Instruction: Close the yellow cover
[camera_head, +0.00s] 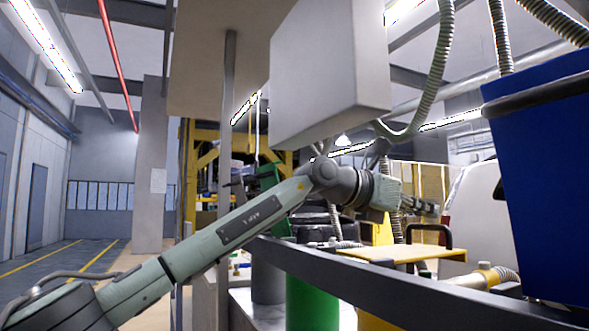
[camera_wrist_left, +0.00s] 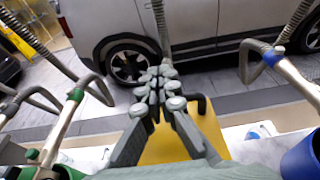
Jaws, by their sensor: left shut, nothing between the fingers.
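The yellow cover (camera_head: 395,252) is a flat plate that looks about level in the head view, behind a dark rail. A black handle (camera_head: 447,236) stands at its right end. I cannot tell whether the cover is fully down. My left gripper (camera_head: 432,209) is above the cover and apart from it, reaching in from the left. In the left wrist view the shut, empty fingers (camera_wrist_left: 160,85) are in front of the yellow cover (camera_wrist_left: 160,147), hiding part of it. The black handle (camera_wrist_left: 203,104) shows just right of the fingers. My right gripper is not in view.
A dark rail (camera_head: 345,282) crosses in front of the cover. A green container (camera_head: 312,302) stands below left, and a large blue bin (camera_head: 540,180) fills the right side. Ribbed hoses (camera_head: 437,65) hang from above. A light-coloured van (camera_wrist_left: 205,28) stands beyond.

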